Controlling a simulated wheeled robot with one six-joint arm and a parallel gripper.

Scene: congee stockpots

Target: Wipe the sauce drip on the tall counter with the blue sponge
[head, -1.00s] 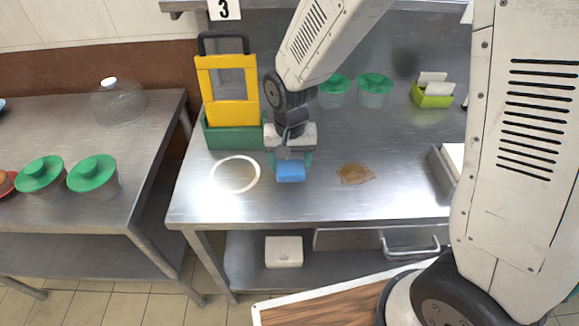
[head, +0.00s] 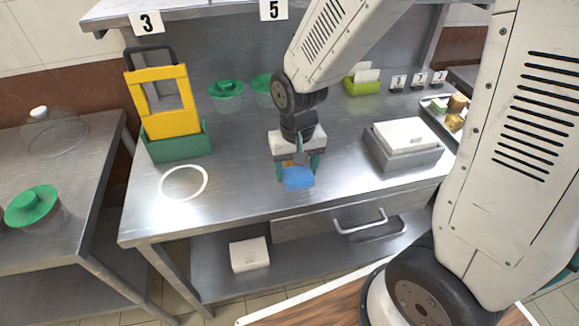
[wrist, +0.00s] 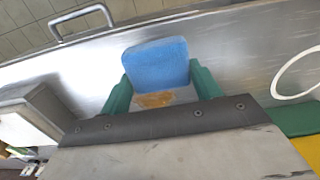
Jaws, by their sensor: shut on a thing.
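My gripper (head: 299,168) is over the tall steel counter (head: 235,195), with its green fingers shut on the blue sponge (head: 298,179). In the wrist view the sponge (wrist: 156,64) sits between the two fingers. The brown sauce drip (wrist: 155,99) shows in the wrist view, partly hidden behind the sponge. In the head view a small piece of the drip may show between the fingers, while the arm and sponge cover the rest. I cannot tell whether the sponge touches the counter.
A grey box with a white lid (head: 404,137) stands right of my gripper. A white ring (head: 183,183) lies to the left, in front of a green caddy (head: 177,143) with a yellow frame. Green-lidded tubs (head: 226,96) stand behind. A drawer handle (head: 361,221) sticks out below the front edge.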

